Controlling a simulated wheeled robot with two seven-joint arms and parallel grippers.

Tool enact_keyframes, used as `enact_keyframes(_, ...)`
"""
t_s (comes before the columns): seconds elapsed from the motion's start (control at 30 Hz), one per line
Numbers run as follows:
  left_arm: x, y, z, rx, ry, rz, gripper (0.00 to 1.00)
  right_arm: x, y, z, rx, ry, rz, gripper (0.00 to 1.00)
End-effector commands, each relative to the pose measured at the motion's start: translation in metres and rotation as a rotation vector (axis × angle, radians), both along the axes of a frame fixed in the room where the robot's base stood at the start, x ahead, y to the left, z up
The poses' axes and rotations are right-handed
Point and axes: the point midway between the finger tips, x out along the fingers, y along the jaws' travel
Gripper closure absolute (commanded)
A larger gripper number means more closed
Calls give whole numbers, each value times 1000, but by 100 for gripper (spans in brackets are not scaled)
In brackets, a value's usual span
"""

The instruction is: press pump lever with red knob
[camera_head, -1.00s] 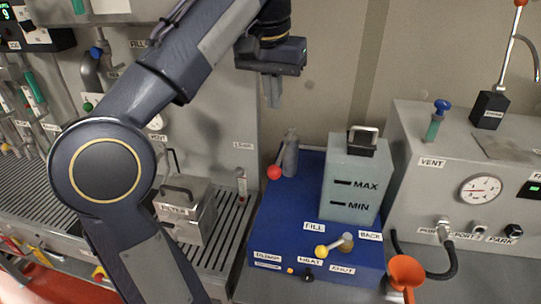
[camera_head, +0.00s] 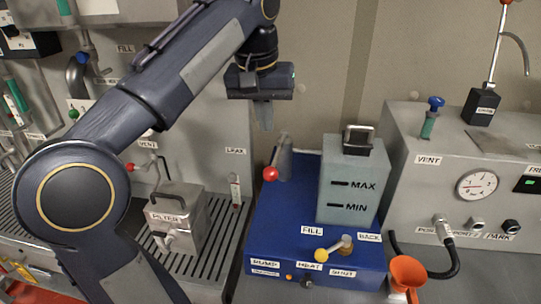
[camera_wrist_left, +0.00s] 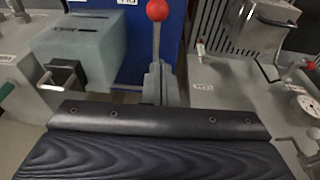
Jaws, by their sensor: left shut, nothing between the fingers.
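The pump lever (camera_head: 279,155) slants from the top of a grey post (camera_head: 286,162) at the back left of the blue base. Its red knob (camera_head: 270,174) is at the lower left end. My left gripper (camera_head: 264,122) points down, shut and empty, above the knob and apart from it in the head view. In the left wrist view the red knob (camera_wrist_left: 157,10) is at the top middle, with the lever below it. My shut fingers (camera_wrist_left: 158,82) overlap the lever there, so contact cannot be told. My right gripper is not in view.
A grey tank (camera_head: 348,190) marked MAX and MIN stands right of the lever. A yellow-knobbed valve (camera_head: 322,254) is in front of it. A filter box (camera_head: 178,216) stands left on a slotted tray, and an orange funnel (camera_head: 407,271) at front right. Free space surrounds the gripper.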

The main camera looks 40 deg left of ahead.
Motion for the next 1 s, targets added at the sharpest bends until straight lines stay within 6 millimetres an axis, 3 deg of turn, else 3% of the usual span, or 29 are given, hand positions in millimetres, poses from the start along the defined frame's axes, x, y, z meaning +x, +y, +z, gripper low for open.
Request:
enact_keyframes(0.03, 1, 1, -14, 1, 4, 2, 100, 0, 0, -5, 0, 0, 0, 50)
enact_keyframes(0.2, 6, 0, -45, 0, 2, 0, 100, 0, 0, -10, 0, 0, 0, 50)
enact_keyframes(0.4, 4, -7, -67, 0, 0, 0, 100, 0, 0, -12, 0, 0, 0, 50)
enact_keyframes(1.0, 3, -10, -78, 5, -11, 0, 100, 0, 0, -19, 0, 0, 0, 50)
